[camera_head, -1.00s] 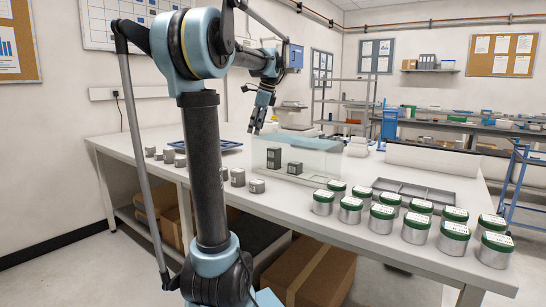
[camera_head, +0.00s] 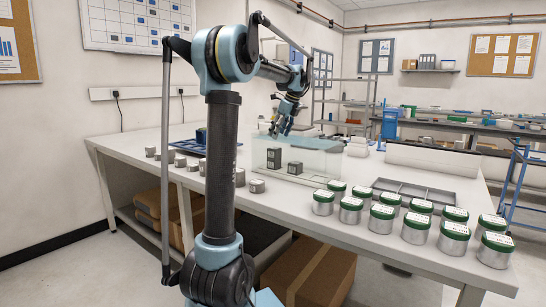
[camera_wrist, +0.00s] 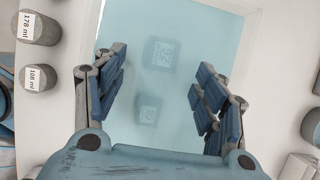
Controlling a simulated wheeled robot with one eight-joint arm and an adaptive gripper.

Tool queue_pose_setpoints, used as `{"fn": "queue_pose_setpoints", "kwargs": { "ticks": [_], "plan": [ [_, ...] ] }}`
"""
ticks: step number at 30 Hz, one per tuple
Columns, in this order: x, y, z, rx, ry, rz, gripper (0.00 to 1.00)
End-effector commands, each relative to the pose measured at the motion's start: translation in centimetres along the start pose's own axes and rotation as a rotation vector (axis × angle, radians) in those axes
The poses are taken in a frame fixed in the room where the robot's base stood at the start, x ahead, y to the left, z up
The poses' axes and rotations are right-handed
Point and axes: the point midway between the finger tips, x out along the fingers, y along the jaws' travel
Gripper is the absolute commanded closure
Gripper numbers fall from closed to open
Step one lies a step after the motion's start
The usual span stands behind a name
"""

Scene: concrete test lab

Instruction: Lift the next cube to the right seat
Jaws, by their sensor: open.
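A clear tank (camera_head: 325,160) with pale bluish contents stands on the white table. Inside are a dark block (camera_head: 274,158) at the left, looking taller and perhaps stacked, and a lower dark cube (camera_head: 295,168) at the right. In the wrist view two blurred, labelled cubes (camera_wrist: 160,54) and (camera_wrist: 149,109) show through the tank contents. My gripper (camera_head: 278,131) is above the tank; its open fingers (camera_wrist: 158,75) frame the tank from above, with nothing between them. Another dark cube (camera_head: 201,135) sits on a blue tray (camera_head: 188,147) at the left. I cannot tell which place is the right seat.
Small grey cylinders (camera_head: 257,186) stand along the table's front left. Several green-lidded canisters (camera_head: 411,228) crowd the front right, beside a grey compartment tray (camera_head: 385,185).

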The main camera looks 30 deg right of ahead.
Motion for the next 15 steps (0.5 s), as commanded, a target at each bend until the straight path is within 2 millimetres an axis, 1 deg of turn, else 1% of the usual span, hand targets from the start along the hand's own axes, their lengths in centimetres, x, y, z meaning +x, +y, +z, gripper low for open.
{"fn": "queue_pose_setpoints", "kwargs": {
  "ticks": [1, 3, 6, 13, 15],
  "plan": [
    [0.9, 0.0, 0.1, -0.002, 0.0, 0.001, 0.35],
    [2.0, 0.0, 0.1, -0.002, 0.0, 0.001, 0.35],
    [3.2, 0.0, 0.0, -0.002, 0.0, 0.001, 0.35],
    [4.5, 0.0, 0.0, -0.001, 0.0, 0.001, 0.35],
    [5.2, -0.2, 0.0, -0.002, 0.0, 0.001, 0.35]
  ]
}}
